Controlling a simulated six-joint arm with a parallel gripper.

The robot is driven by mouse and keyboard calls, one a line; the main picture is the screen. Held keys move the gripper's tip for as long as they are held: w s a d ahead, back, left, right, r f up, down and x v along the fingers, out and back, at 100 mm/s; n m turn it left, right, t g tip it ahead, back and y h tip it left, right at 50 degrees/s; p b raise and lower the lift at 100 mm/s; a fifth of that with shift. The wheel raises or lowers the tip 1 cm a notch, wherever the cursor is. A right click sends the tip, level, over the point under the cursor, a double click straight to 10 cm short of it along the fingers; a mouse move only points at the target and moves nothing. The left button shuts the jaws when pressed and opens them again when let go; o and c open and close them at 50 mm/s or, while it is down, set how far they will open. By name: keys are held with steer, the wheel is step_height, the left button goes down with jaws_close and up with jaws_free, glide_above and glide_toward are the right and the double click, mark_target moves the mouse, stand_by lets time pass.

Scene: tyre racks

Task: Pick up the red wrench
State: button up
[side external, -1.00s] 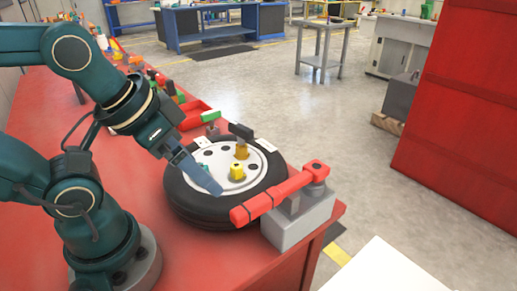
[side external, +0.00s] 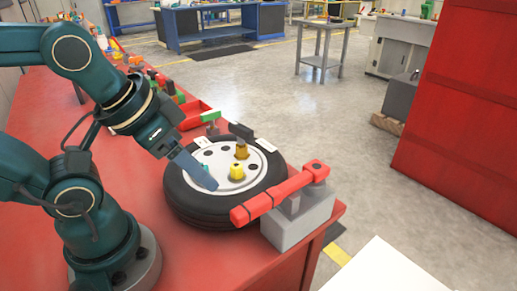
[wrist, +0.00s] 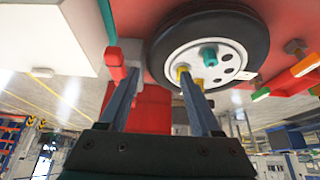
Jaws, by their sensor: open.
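The red wrench (side external: 278,196) lies across a grey block (side external: 300,222) at the front right corner of the red table. Its red end (wrist: 115,62) shows beside the left finger in the wrist view. My gripper (side external: 210,184) is in front of the tyre's white rim in the side view, left of the wrench and apart from it. In the wrist view my gripper (wrist: 158,78) has its two fingers spread with nothing held between them.
A black tyre (side external: 225,212) with a white rim lies on the red table (side external: 190,258) beside the block. A yellow nut (side external: 236,173) stands on the rim. Red and green tools lie farther back. A white surface (side external: 385,272) is at the front right.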

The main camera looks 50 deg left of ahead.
steer(key=g, duration=0.4)
glide_toward(274, 191)
steer(key=a+f, duration=0.2)
steer(key=f, duration=0.1)
steer(key=w+d+g, duration=0.1)
steer(key=f, duration=0.1)
steer(key=shift+w+d+f, duration=0.3)
steer(key=shift+d+f, duration=0.05)
steer(key=shift+s+d+f+g, duration=0.15)
steer(key=shift+f+g, duration=0.15)
steer(key=shift+f, duration=2.6)
jaws_close()
